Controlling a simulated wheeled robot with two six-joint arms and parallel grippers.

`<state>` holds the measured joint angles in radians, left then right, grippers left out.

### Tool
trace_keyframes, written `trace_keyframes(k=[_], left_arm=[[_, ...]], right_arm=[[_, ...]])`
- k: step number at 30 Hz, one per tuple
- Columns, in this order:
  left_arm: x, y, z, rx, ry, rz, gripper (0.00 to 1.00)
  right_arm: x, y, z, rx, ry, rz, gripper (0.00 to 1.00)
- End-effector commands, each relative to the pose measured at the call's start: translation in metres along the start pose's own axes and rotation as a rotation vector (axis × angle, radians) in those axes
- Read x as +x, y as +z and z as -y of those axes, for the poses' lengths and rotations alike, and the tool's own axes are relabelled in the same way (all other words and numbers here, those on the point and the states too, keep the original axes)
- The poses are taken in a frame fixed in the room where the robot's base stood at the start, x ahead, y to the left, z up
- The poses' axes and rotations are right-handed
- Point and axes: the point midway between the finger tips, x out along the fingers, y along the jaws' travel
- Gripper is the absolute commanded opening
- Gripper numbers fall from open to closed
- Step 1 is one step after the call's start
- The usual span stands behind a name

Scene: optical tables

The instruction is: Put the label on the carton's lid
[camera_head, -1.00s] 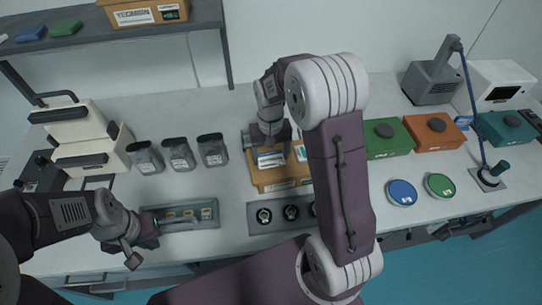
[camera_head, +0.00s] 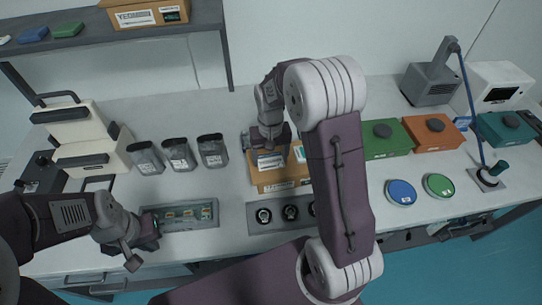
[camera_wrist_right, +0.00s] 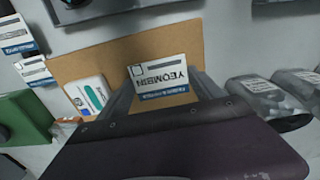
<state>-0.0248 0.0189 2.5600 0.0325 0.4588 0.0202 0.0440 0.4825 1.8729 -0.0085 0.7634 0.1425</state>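The brown carton (camera_head: 278,187) stands on the table, partly behind my right arm. Its lid (camera_wrist_right: 82,65) fills the middle of the right wrist view. The white label (camera_wrist_right: 160,76), with YEOMBIN print and a blue stripe, lies parallel to the lid, over its middle. It also shows in the head view (camera_head: 269,162). My right gripper (camera_wrist_right: 163,92) is at the label, one finger at each side edge. The frames do not show whether the fingers touch the label or whether it touches the lid. My left gripper (camera_head: 150,232) is beside the left tray; its fingers are hidden.
A white card with a teal stripe (camera_wrist_right: 90,95) is on the carton. More labels (camera_wrist_right: 38,74) lie between the carton and the green box (camera_head: 388,140). Grey bins (camera_head: 180,155) and a tray of small coloured parts (camera_head: 180,216) stand left. A round-part tray (camera_head: 265,228) is in front.

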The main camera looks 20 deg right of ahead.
Motion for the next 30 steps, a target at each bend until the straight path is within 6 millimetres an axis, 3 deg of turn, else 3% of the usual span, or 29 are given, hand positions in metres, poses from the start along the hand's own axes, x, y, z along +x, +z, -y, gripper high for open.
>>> trace_keyframes(k=[1,5,12,18,25,30], left_arm=[[0.002,0.0,0.0,0.0,0.0,0.0,0.0],[-0.003,0.0,0.0,0.0,0.0,0.0,0.0],[-0.011,-0.001,0.0,0.0,0.0,0.0,0.0],[-0.014,-0.001,0.0,0.0,0.0,0.0,0.0],[-0.015,-0.002,0.0,0.0,0.0,0.0,0.0],[-0.015,-0.002,0.0,0.0,0.0,0.0,0.0]], right_arm=[[0.01,0.01,0.0,0.0,0.002,0.035,0.97],[-0.011,0.009,0.0,0.0,0.002,0.032,0.97],[-0.08,0.004,0.0,0.0,0.001,0.023,0.97],[-0.116,0.003,0.0,0.0,0.002,0.023,0.97],[-0.123,0.004,0.0,-0.001,0.002,0.024,0.97],[-0.098,0.033,0.004,-0.041,-0.008,0.007,0.97]])
